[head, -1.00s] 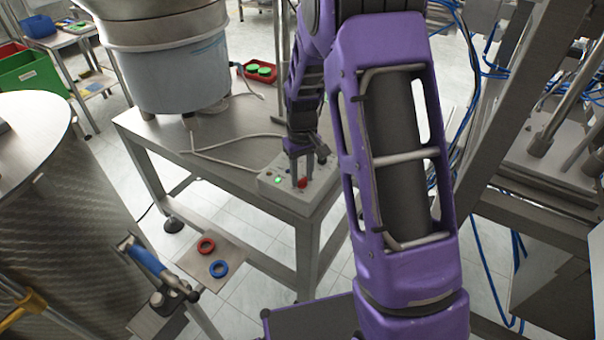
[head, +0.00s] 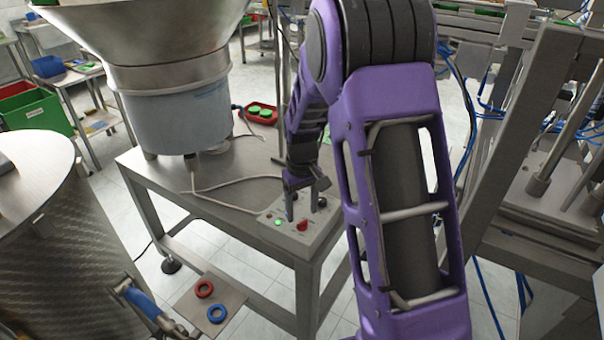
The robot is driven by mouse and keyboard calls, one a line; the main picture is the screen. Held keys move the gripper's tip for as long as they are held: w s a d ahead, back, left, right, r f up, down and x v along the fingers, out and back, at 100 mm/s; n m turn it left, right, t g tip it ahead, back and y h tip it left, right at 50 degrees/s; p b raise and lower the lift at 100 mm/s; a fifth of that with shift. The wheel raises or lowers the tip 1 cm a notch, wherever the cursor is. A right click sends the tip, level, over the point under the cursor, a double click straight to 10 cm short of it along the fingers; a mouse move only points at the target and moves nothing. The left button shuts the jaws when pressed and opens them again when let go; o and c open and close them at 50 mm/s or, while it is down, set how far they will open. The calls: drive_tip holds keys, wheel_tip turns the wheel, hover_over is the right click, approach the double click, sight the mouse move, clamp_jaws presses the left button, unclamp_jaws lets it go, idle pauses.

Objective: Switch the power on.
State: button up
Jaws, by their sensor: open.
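A grey control box (head: 316,235) sits on the front corner of the metal table. On its top face are a lit green lamp (head: 278,222) and a red knob (head: 302,225), with small dark markings beside them. My gripper (head: 302,204) is open and empty, pointing down over the box. Its two fingers are apart, just behind and above the red knob, which shows clear of them in this view. Whether a fingertip touches the box top cannot be told. The back part of the box is partly hidden by the gripper.
A large steel feeder bowl (head: 170,95) stands on the metal table (head: 150,165), with a pale cable (head: 235,208) running across the top. A red tray (head: 247,112) with green caps lies behind. A steel drum (head: 60,240) is at left, a machine frame (head: 520,170) at right.

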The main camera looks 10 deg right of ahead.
sight(302, 222)
wheel_tip(302, 222, up, 14)
drive_tip(key=p, duration=0.1)
drive_tip(key=shift+p, duration=0.4)
drive_tip(key=shift+r, duration=0.15)
